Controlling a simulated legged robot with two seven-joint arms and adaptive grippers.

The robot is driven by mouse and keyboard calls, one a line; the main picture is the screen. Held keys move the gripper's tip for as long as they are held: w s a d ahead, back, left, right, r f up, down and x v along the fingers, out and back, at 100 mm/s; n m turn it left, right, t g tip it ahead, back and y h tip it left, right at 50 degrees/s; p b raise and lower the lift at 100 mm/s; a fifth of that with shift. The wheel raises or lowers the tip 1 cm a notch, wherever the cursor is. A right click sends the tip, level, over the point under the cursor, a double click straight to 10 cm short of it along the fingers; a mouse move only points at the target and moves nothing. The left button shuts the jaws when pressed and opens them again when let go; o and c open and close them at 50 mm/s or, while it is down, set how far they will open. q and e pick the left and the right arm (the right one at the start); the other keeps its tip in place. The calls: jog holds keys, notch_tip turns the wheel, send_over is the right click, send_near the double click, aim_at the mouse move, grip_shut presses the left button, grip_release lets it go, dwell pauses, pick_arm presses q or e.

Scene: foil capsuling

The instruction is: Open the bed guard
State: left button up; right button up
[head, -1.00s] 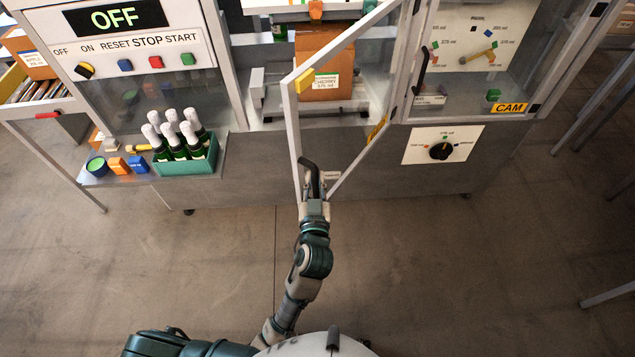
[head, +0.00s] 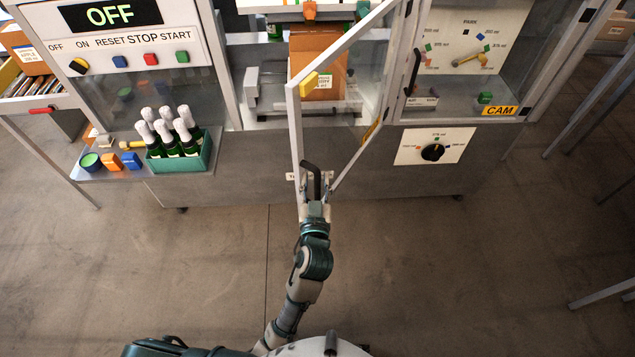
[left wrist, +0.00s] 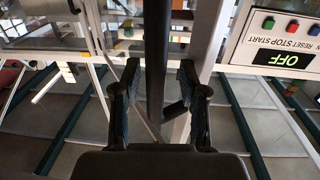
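The bed guard (head: 294,122) is a light-framed clear door in the middle of the machine. It stands swung out towards me from its right side, and its free edge is apart from the machine front. Its dark handle (head: 317,178) is at the low outer corner. My left gripper (head: 314,196) is at this handle. In the left wrist view the two fingers (left wrist: 158,82) stand on either side of the dark handle bar (left wrist: 157,40), with a visible gap on both sides, so the gripper is open around it. My right gripper is not in view.
Behind the guard is an orange-brown carton (head: 318,50). A green crate (head: 200,160) of bottles stands on a side shelf at left. The right guard with a CAM label (head: 499,111) is beside a dial panel (head: 433,147). The floor (head: 420,260) in front is clear.

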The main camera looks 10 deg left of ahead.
pick_arm(q)
jog(key=shift+a, duration=0.2)
jog(key=shift+s+f, duration=0.1)
jog(key=shift+s, duration=0.05)
jog(key=s+d, duration=0.1)
jog(key=s, duration=0.6)
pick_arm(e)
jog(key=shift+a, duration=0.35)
